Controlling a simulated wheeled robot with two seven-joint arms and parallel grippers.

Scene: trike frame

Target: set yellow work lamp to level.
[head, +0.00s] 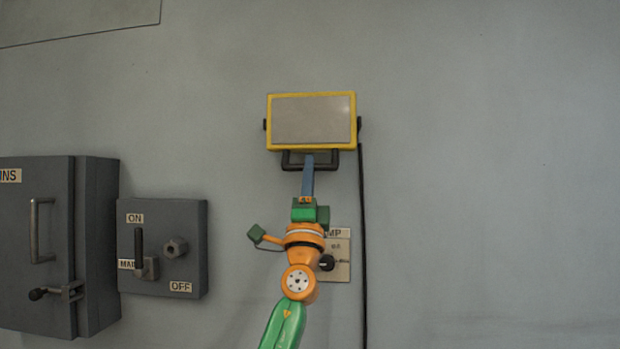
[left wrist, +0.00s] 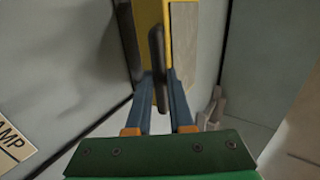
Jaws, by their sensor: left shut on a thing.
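The yellow work lamp (head: 312,121) is on the grey wall, with a yellow frame around a pale grey face turned toward me. A black handle (head: 291,166) hangs along its lower edge. My left gripper (head: 308,160) reaches up from below and is shut on this handle. In the left wrist view, the blue fingers (left wrist: 161,95) stand on either side of the black handle (left wrist: 157,50), and the lamp's yellow edge (left wrist: 147,20) is just beyond. I cannot tell the lamp's exact tilt. My right gripper is not in view.
A black cable (head: 362,240) runs down the wall right of the lamp. A label plate (head: 341,270) is partly hidden behind my left arm. A switch box (head: 190,225) and a grey cabinet (head: 95,240) stand at the left. The wall at the right is clear.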

